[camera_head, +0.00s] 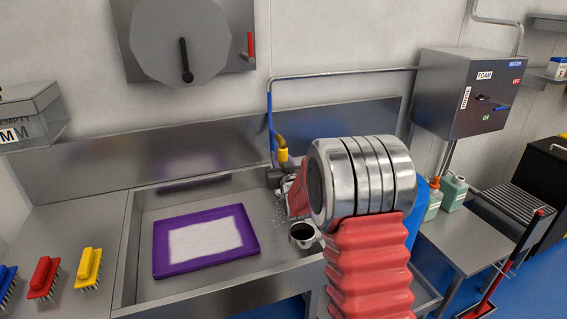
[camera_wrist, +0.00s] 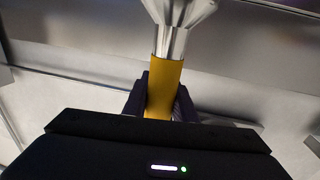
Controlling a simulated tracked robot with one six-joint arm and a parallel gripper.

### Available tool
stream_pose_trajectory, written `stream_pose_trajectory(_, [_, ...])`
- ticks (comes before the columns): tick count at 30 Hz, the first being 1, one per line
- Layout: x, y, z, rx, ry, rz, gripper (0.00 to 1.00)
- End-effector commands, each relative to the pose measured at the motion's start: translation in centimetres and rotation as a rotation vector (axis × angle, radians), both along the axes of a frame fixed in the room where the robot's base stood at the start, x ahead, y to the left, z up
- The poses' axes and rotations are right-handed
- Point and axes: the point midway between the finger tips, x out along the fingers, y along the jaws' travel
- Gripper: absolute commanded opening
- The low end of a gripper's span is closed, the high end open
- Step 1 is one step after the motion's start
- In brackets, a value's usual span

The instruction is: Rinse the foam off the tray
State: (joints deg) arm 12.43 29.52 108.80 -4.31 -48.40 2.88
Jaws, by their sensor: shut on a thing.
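A purple tray (camera_head: 160,245) lies flat in the steel sink (camera_head: 190,285), with a white patch of foam (camera_head: 205,239) over its middle. My gripper (camera_wrist: 163,100) is shut on the yellow grip of a spray nozzle (camera_wrist: 167,78), whose flared metal end shows above it in the wrist view. In the head view my arm largely hides the gripper, to the right of the tray and apart from it. A yellow part (camera_head: 282,155) shows above it below a brass fitting and a blue hose (camera_head: 270,125). Faint pale specks show below the gripper.
A dark round cup-like opening (camera_head: 303,235) is at the sink's right. Brushes (camera_head: 43,277) lie on the left counter. A control box (camera_head: 470,92) marked FOAM and WATER has a blue-handled lever. Bottles (camera_head: 453,192) stand on the right table.

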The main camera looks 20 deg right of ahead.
Motion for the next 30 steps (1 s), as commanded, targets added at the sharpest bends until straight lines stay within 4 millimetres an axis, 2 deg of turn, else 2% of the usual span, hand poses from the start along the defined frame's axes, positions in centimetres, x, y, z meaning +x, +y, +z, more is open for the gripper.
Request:
stream_pose_trajectory(19, [5.9, 0.0, 0.2, -0.001, -0.006, 0.0, 0.02])
stream_pose_trajectory(30, [6.5, 0.0, 0.3, -0.001, -0.005, 0.0, 0.02])
